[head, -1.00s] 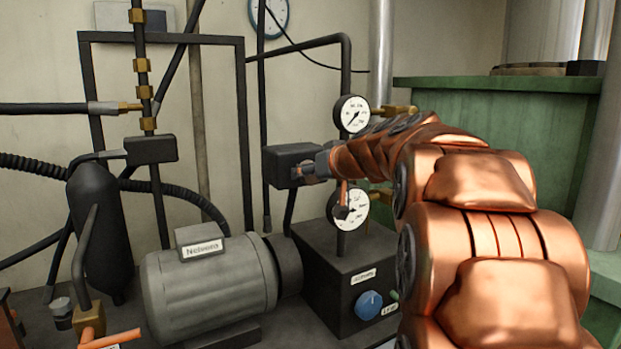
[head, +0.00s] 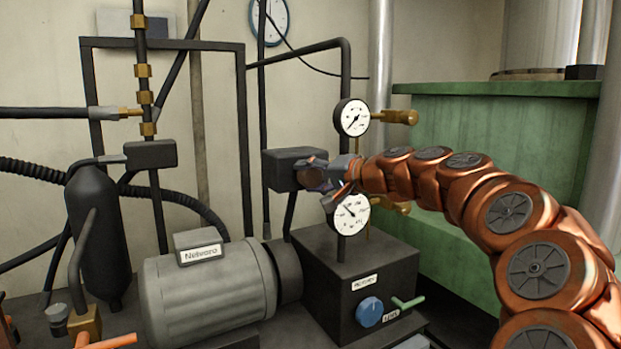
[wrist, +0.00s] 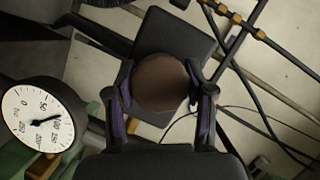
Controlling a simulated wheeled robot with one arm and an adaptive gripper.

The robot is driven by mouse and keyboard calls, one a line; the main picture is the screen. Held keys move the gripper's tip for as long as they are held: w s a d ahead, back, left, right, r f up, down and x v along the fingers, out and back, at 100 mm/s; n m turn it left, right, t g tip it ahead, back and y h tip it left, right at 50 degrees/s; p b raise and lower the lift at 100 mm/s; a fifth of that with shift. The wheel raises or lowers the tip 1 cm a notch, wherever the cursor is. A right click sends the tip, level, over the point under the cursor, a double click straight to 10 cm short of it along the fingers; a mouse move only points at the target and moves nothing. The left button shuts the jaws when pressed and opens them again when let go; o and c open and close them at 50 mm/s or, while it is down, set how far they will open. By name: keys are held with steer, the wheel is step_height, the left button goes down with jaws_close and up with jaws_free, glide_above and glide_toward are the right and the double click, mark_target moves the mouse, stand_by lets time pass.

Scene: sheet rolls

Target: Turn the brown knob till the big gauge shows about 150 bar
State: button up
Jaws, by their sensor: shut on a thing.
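The brown knob (wrist: 162,84) is round and sits between my gripper's (wrist: 160,98) two fingers in the wrist view, one finger on each side. My gripper is shut on it. In the head view my gripper (head: 322,180) is at the front of a black valve block (head: 283,169), and its fingers partly hide the knob. The big gauge (head: 350,216) is the lower white dial, partly covered at its top left by my gripper. Its needle points up and left. In the wrist view the dial (wrist: 36,120) has its needle close to the 100 mark, perhaps slightly below.
A smaller gauge (head: 352,117) stands above, its needle pointing down-left. Below are a black box with a blue knob (head: 369,311) and a green lever (head: 408,302). A grey motor (head: 210,293) is at left. Pipes and a green tank (head: 480,150) surround the space.

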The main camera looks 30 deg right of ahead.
steer(key=m+t+y, duration=0.1)
steer(key=m, duration=0.2)
steer(key=shift+m+t, duration=0.3)
steer(key=shift+m, duration=0.1)
steer(key=shift+m+t+y, duration=0.3)
steer(key=shift+m+t, duration=0.4)
steer(key=shift+m, duration=1.5)
steer(key=o, duration=1.2)
steer(key=shift+v, duration=6.05)
steer(key=shift+a+f, duration=0.1)
